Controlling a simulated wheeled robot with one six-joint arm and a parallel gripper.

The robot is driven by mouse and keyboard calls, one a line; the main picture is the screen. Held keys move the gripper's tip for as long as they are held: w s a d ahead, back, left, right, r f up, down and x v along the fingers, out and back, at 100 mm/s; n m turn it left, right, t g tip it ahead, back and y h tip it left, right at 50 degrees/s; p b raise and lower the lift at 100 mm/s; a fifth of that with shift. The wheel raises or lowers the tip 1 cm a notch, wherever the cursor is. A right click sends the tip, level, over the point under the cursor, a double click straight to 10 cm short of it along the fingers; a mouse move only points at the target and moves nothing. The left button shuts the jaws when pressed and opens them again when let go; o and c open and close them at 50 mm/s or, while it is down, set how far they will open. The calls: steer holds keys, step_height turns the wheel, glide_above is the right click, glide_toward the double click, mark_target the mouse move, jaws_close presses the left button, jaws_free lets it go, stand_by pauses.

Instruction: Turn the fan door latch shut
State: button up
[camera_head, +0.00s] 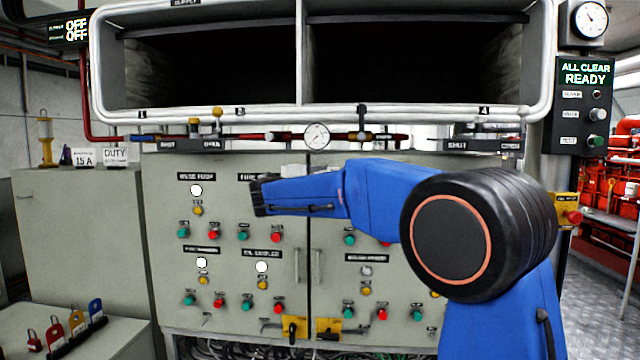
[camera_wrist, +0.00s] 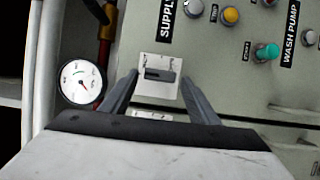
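In the wrist view, a small white plate with a dark bar across it (camera_wrist: 159,75) sits on the grey-green cabinet face, beside a label whose readable part says SUPPLY. It looks like the fan door latch, but its label is only partly in view. My gripper (camera_wrist: 160,86) is open and empty. Its two dark fingers stand on either side of the plate, and I cannot tell whether they touch it. In the head view, my blue arm covers this part of the cabinet, and the fingers and plate are hidden.
The cabinet (camera_head: 225,315) carries several lamps and coloured buttons. A round gauge (camera_head: 317,136) and pipes run above it; the gauge also shows in the wrist view (camera_wrist: 82,82). Two yellow plates with dark handles (camera_head: 293,328) sit low on it. Padlocks (camera_head: 76,322) stand at lower left.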

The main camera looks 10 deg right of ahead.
stand_by(0.3)
steer(key=v, duration=1.7)
steer(key=shift+s+a, duration=0.1)
steer(key=shift+s, duration=0.05)
steer(key=s+d+f+m+g+y, duration=0.2)
steer(key=s+d+f+g, duration=0.2)
steer(key=s+d+f, duration=0.5)
steer(key=s+d+f+m+g+y, duration=0.1)
steer(key=s+d+f+m+g, duration=0.15)
steer(key=s+d+f, duration=0.7)
steer(key=s+f+m+g+y, duration=0.1)
steer(key=s+f+y, duration=0.3)
steer(key=s+f, duration=0.4)
steer(key=s+d+f+m+g+y, duration=0.1)
steer(key=s+f+m+y, duration=0.3)
steer(key=s, duration=1.2)
step_height(320, 180, down, 4)
steer(key=shift+d+f+m+y, duration=0.1)
steer(key=shift+d+m+y, duration=0.05)
steer(key=shift+m+y, duration=0.2)
